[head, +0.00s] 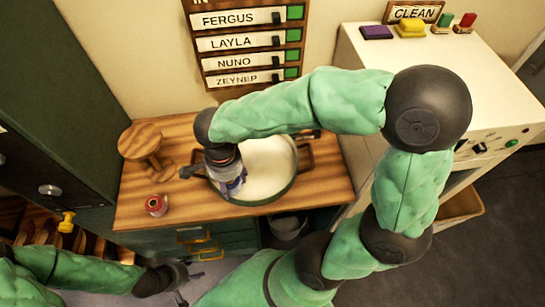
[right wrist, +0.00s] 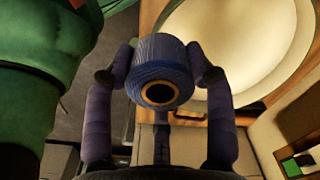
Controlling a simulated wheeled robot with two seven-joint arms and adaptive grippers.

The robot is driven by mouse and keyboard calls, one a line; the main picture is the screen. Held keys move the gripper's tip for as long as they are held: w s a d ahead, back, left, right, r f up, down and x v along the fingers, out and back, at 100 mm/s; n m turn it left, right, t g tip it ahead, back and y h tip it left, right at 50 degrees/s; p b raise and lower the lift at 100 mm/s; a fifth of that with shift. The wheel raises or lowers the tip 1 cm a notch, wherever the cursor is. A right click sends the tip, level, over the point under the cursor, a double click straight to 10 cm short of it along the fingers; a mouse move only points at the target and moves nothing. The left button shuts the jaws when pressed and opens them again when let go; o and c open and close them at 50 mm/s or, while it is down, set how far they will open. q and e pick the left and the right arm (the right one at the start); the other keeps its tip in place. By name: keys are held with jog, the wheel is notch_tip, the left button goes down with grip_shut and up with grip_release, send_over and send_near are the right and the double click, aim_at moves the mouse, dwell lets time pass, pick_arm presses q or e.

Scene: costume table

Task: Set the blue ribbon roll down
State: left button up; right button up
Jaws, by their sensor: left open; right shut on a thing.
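The blue ribbon roll (right wrist: 157,62) is held between the two fingers of my right gripper (right wrist: 163,66), its dark hole facing the right wrist camera. In the head view my right gripper (head: 229,179) points down at the left part of a round cream tray, and the roll (head: 235,190) shows at its fingertips. I cannot tell whether the roll touches the tray. My left gripper (head: 183,292) is open and empty at the bottom edge of the head view, in front of the drawers; it is partly cut off.
The cream tray (head: 270,160) has a dark rim and side handles on the wooden table (head: 130,205). A red ribbon roll (head: 156,205) and a wooden stand (head: 143,142) are to its left. A white cabinet (head: 410,55) stands at right. A bin (head: 289,228) is below the table's front.

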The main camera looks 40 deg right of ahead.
jog(key=shift+d, duration=0.35)
jog(key=w+d+f+b, duration=0.2)
jog(key=w+d+f, duration=0.15)
jog(key=d, duration=0.55)
jog(key=b, duration=0.2)
send_over(261, 171)
jog(key=f, duration=0.5)
jog(key=shift+s+a+f, duration=0.15)
jog(key=shift+a+f, duration=0.1)
jog(key=shift+f, duration=0.05)
jog(key=shift+d+f, duration=0.3)
jog(key=shift+f, duration=0.1)
jog(key=shift+d+f+b, duration=0.1)
jog(key=shift+f+b, duration=0.45)
jog(key=shift+f, duration=1)
jog(key=shift+f, duration=0.15)
jog(key=o, duration=1.2)
